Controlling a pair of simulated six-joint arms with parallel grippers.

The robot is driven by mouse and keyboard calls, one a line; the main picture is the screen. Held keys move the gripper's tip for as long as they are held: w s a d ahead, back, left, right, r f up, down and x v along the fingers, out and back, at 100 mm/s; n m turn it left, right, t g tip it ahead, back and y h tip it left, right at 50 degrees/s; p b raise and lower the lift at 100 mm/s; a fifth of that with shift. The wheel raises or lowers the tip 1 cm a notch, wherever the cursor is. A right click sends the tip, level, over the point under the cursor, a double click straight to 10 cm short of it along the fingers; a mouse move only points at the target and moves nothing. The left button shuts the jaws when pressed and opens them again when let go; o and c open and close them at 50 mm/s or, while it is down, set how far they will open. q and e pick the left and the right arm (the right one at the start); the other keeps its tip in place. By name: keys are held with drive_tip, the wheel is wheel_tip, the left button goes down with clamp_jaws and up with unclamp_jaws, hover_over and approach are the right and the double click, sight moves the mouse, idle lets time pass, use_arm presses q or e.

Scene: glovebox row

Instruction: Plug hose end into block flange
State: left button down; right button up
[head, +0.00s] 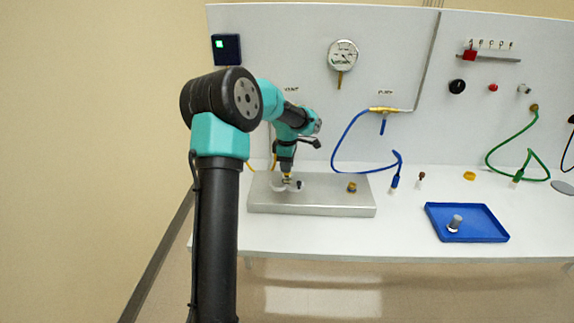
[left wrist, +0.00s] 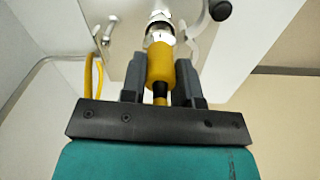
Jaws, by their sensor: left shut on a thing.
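My left gripper (head: 286,174) points down over the left part of the grey metal block (head: 330,204). In the left wrist view the fingers of this gripper (left wrist: 160,78) are shut on the yellow hose end (left wrist: 161,62). A silver metal fitting (left wrist: 159,28) lies in line with its far end, close to or touching it; I cannot tell whether they are joined. In the head view a pale clamp-like flange (head: 288,186) shows on the block just under the gripper, partly hidden. A brass fitting (head: 352,187) stands on the block's right part. My right gripper is not in view.
A blue hose (head: 345,140) hangs from the wall panel, its end standing right of the block. A blue tray (head: 488,232) holds a grey cylinder (head: 455,223). A green hose (head: 497,168) is at far right. The white bench (head: 330,235) is clear in front of the block.

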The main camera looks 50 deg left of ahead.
use_arm(q)
drive_tip(key=shift+f, duration=1.2)
idle(0.4)
drive_tip(key=c, duration=0.8)
unclamp_jaws()
wheel_tip(320, 180, up, 17)
drive_tip(key=shift+r, duration=0.2)
idle(0.5)
